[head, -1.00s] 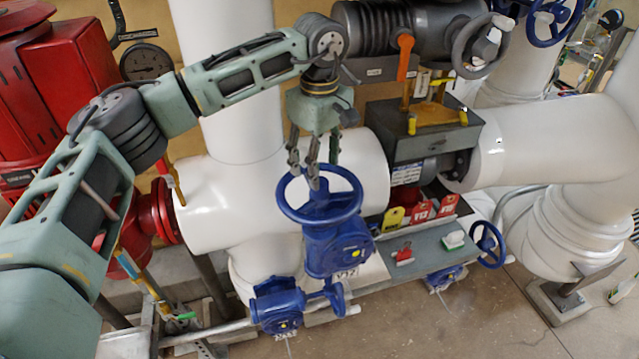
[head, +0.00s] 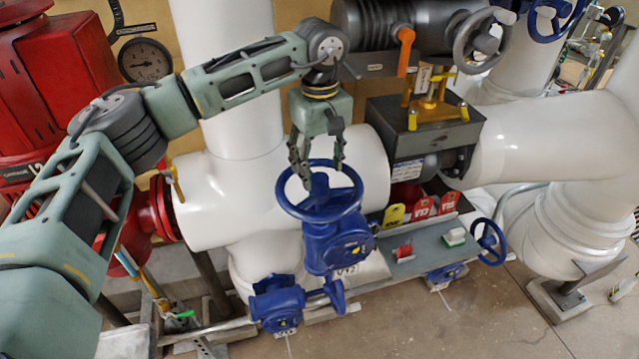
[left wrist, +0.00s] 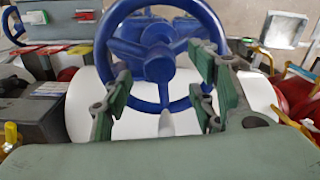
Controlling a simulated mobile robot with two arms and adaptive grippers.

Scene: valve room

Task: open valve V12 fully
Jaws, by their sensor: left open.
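The blue handwheel (head: 347,210) of a blue valve (head: 338,245) lies nearly flat on top of its body in the middle of the head view. A white label on the valve's lower side is hard to read now. My left gripper (head: 318,180) points down at the far rim of the wheel, open, with its fingers apart. In the left wrist view the handwheel (left wrist: 205,25) fills the upper middle, and the open fingers (left wrist: 160,115) stand at either side of its near rim. I cannot tell whether they touch it. My right gripper is not in view.
White pipes (head: 230,190) stand behind the valve. A dark box (head: 425,135) with yellow fittings is to its right, above a grey shelf (head: 425,240) with red and yellow tags. A smaller blue handwheel (head: 488,242) is at the right. Red equipment (head: 60,90) stands at left.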

